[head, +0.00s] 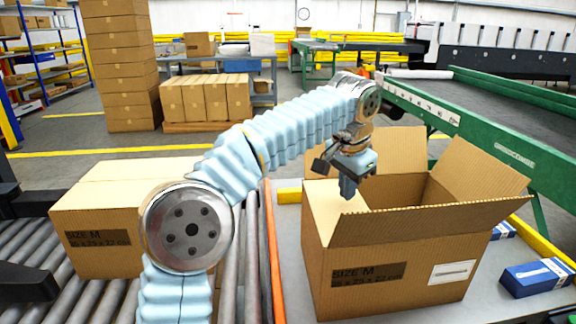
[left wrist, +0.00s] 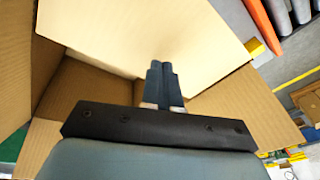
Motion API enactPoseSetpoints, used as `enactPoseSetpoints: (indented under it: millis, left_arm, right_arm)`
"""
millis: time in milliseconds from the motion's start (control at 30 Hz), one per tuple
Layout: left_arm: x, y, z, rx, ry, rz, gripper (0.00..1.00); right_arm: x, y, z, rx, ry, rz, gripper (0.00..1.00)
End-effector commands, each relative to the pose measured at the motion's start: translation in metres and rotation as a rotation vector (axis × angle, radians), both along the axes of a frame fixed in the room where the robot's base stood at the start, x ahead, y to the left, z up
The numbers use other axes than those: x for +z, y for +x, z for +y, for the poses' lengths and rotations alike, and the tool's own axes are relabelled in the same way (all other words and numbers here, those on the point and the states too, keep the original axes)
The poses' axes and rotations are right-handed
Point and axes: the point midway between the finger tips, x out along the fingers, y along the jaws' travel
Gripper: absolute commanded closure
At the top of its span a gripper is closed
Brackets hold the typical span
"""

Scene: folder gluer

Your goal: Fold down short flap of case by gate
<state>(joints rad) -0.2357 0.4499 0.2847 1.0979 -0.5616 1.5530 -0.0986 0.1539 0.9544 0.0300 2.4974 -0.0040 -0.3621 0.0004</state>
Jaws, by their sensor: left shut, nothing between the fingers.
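The open case (head: 365,260), a brown cardboard box marked SIZE M, stands on the grey surface at right. Its far flap (head: 395,150) and right flap (head: 485,170) stand up; its near flap (head: 430,218) slants up and outward. A paler panel at the left end, which looks like the left short flap (head: 322,215), slopes inward. My left gripper (head: 347,194) points down over the left part of the opening, shut and empty. In the left wrist view its fingertips (left wrist: 161,68) overlap a pale panel (left wrist: 150,30); contact cannot be told. My right gripper is not in view.
A closed case (head: 95,235) sits on the roller conveyor (head: 245,275) at left. An orange rail (head: 272,250) runs between conveyor and open case. Blue cartons (head: 538,277) lie right of the case. A green-framed belt (head: 480,140) passes behind it.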

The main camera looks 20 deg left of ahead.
Motion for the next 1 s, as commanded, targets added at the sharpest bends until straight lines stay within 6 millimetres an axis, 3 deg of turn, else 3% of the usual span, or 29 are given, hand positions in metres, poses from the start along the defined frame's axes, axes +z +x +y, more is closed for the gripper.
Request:
enactPoseSetpoints:
  millis: [100, 400, 1000]
  left_arm:
    - [-0.007, 0.003, -0.004, 0.001, -0.001, -0.001, 1.0]
    - [-0.003, 0.003, -0.004, 0.001, -0.001, -0.002, 1.0]
    - [0.075, 0.005, -0.005, 0.001, -0.001, -0.003, 1.0]
  right_arm:
    - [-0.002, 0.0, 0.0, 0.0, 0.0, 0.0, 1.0]
    - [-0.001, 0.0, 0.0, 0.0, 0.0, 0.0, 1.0]
    - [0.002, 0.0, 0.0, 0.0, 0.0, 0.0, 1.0]
